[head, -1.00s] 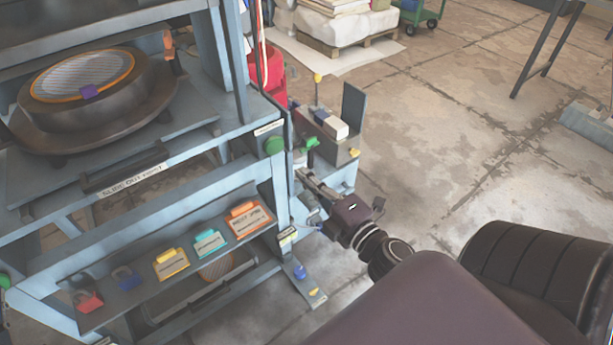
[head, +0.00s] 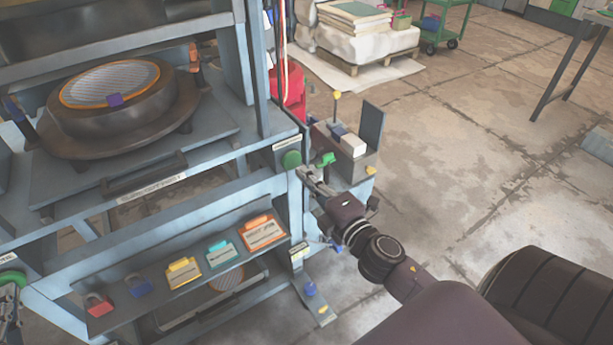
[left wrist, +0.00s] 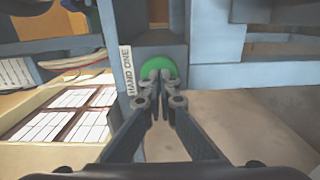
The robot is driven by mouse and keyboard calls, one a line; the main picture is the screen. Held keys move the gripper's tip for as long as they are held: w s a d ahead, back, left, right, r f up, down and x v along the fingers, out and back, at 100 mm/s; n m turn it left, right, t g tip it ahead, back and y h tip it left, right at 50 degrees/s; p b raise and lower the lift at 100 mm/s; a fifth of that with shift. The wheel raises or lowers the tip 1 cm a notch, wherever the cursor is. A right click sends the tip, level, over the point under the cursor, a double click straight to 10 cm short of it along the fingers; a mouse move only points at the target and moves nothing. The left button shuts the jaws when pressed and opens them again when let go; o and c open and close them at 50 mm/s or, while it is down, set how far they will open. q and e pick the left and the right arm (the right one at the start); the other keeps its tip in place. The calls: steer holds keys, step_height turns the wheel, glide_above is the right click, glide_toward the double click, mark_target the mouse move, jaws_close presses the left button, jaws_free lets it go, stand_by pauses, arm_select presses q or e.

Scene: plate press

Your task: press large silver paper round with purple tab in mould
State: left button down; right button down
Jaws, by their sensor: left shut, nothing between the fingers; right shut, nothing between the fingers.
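The large silver paper round (head: 110,80) has an orange rim and lies in the dark round mould (head: 160,125) on the press bed. Its purple tab (head: 115,100) points to the front. My left gripper (head: 10,305) is partly cut off at the left edge, by a green button (head: 12,279). In the left wrist view the shut fingers (left wrist: 158,76) are at the green button (left wrist: 157,66) beside the label "HAND ONE"; contact is hard to judge. My right gripper (head: 305,174) is shut, its tips close beside the other green button (head: 291,160).
A front shelf holds coloured tags and padlocks, among them an orange tag (head: 264,232) and a red padlock (head: 99,305). Another round (head: 226,278) shows partly below. A side box (head: 345,150) with small levers stands right of the press.

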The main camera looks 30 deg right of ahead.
mark_target(293, 162)
steer(key=shift+w, duration=1.6)
steer(key=shift+s, duration=0.25)
arm_select(q)
steer(key=shift+w, duration=0.2)
arm_select(e)
steer(key=shift+w, duration=0.2)
